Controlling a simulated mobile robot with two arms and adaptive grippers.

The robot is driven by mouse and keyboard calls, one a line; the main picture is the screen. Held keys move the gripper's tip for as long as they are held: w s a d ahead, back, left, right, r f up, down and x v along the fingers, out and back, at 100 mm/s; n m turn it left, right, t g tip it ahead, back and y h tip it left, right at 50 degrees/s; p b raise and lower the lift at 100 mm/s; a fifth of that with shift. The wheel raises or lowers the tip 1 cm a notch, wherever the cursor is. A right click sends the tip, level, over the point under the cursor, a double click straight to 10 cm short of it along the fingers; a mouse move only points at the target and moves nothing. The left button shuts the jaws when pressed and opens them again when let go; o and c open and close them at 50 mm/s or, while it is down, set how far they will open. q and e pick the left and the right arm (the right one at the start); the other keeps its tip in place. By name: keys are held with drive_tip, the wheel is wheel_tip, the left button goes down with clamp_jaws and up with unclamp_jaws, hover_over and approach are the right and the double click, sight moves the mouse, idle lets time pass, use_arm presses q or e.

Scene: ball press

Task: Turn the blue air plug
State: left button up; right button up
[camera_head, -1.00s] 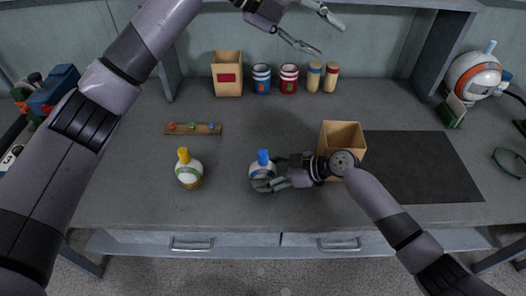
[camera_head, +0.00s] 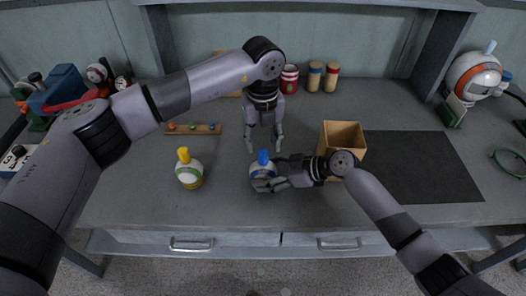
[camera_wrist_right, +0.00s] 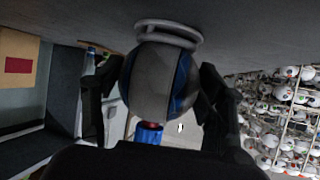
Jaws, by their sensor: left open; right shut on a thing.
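The blue air plug (camera_head: 263,157) stands upright on top of a small white and blue ball (camera_head: 260,171) on the table. My right gripper (camera_head: 268,183) is shut on this ball from the right side. In the right wrist view the ball (camera_wrist_right: 152,80) sits between the two dark fingers, and the blue plug (camera_wrist_right: 149,133) shows below it. My left gripper (camera_head: 264,147) is open, fingers pointing down, just behind and above the blue plug. From this view I cannot tell whether its fingers touch the plug.
A ball with a yellow plug (camera_head: 188,172) stands to the left. A wooden strip with small coloured pegs (camera_head: 193,129) lies behind it. An open cardboard box (camera_head: 343,134) and a dark mat (camera_head: 420,165) are on the right. Cans and jars (camera_head: 322,78) stand at the back.

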sight(263, 152)
use_arm(q)
drive_tip(key=shift+f, duration=2.25)
clamp_jaws()
